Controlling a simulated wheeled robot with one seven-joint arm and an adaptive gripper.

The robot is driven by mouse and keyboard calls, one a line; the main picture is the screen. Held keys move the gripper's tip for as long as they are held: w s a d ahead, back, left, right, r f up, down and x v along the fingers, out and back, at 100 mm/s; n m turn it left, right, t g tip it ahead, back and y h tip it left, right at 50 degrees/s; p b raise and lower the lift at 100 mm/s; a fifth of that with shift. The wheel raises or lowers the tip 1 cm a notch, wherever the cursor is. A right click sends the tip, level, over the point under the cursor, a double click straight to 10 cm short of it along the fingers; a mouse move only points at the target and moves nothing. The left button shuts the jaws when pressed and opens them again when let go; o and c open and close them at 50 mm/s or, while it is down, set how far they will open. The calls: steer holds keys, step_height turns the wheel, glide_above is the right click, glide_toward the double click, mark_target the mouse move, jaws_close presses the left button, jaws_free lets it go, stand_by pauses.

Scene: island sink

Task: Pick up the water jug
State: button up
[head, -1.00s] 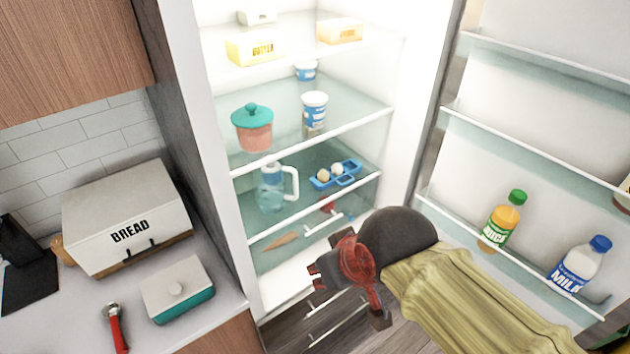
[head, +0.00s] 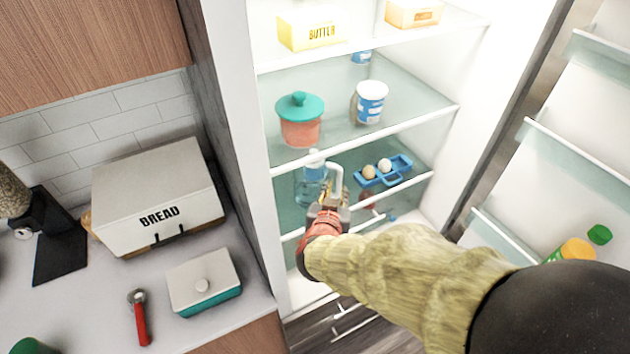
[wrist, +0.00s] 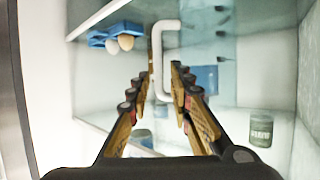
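The water jug (head: 311,188) is clear blue with a white handle. It stands on a lower glass shelf in the open fridge. In the wrist view the jug (wrist: 197,78) appears sideways, its white handle (wrist: 157,60) toward my gripper. My gripper (head: 330,204) is at the front of that shelf, in front of the handle, and covers the jug's lower right part. In the wrist view my gripper (wrist: 160,78) is open, with a gap between its fingers. The handle lines up with this gap; I cannot tell whether the fingers touch it.
A blue egg tray (head: 384,172) holds eggs just right of the handle. A pot with a teal lid (head: 301,122) and a blue-white tub (head: 370,105) stand on the shelf above. A jar (wrist: 261,128) shows below in the wrist view. The fridge's left wall is close.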

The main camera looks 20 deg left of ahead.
mark_target(339, 184)
steer(key=b+x, duration=0.1)
steer(key=x, duration=0.3)
steer(key=f+b+x, duration=0.1)
steer(key=x, duration=0.2)
steer(key=shift+w+d+f, duration=0.1)
steer(key=shift+w, duration=0.1)
steer(key=c, duration=0.3)
jaws_close()
stand_by(0.4)
steer(key=shift+r, duration=0.2)
